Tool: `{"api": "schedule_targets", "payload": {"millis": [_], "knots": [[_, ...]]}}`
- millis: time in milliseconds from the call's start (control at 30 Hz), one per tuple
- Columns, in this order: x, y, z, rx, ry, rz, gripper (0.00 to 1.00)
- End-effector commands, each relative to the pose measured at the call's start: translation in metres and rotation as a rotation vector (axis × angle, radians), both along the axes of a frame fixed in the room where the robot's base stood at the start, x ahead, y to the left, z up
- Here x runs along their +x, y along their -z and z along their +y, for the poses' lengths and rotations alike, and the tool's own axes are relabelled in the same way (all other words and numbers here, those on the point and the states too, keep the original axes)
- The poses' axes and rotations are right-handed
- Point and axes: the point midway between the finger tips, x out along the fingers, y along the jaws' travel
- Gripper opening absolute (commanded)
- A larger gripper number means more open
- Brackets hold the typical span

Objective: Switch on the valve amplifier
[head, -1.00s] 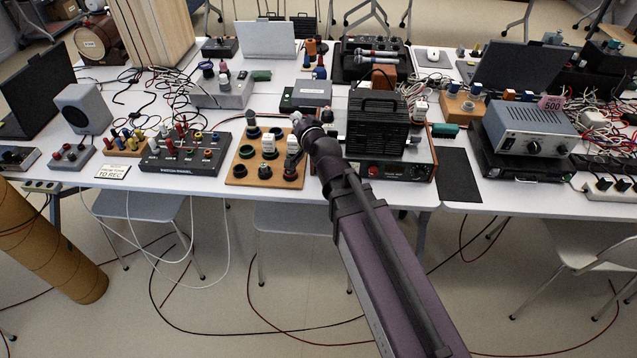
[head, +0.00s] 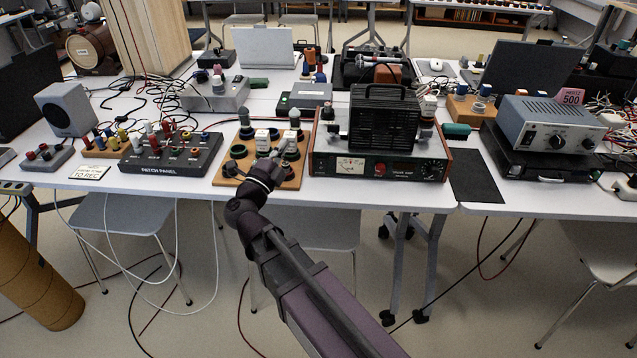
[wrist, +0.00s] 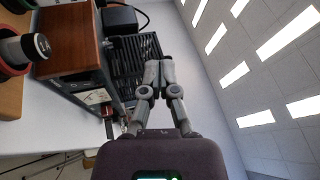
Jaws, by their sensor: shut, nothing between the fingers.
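The valve amplifier (head: 330,168) stands near the front edge of the table in the head view. It has wooden ends, a meter (head: 351,166), a red control (head: 380,169) and dark knobs on its front, and a black cage (head: 383,118) on top. In the wrist view its wooden side (wrist: 72,42) is at upper left, with the front panel (wrist: 96,97) turned sideways. My gripper (head: 281,156) is left of the amplifier, in front of the wooden tube board (head: 232,180). In the wrist view my gripper (wrist: 158,66) has its fingers together and empty, apart from the front panel.
Left of the board is a black patch panel (head: 172,155) with coloured plugs. A dark mat (head: 476,174) lies right of the amplifier, then a grey knobbed unit (head: 550,126). Chairs (head: 160,232) stand under the table. The space before the amplifier's front is clear.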

Motion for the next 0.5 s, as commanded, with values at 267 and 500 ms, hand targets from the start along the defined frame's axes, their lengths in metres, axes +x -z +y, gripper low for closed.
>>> {"api": "schedule_targets", "payload": {"millis": [267, 500], "knots": [[-0.048, 0.072, -0.001, 0.182, 0.239, 0.034, 0.0], [-0.075, 0.099, -0.001, 0.251, 0.358, 0.065, 0.0]]}}
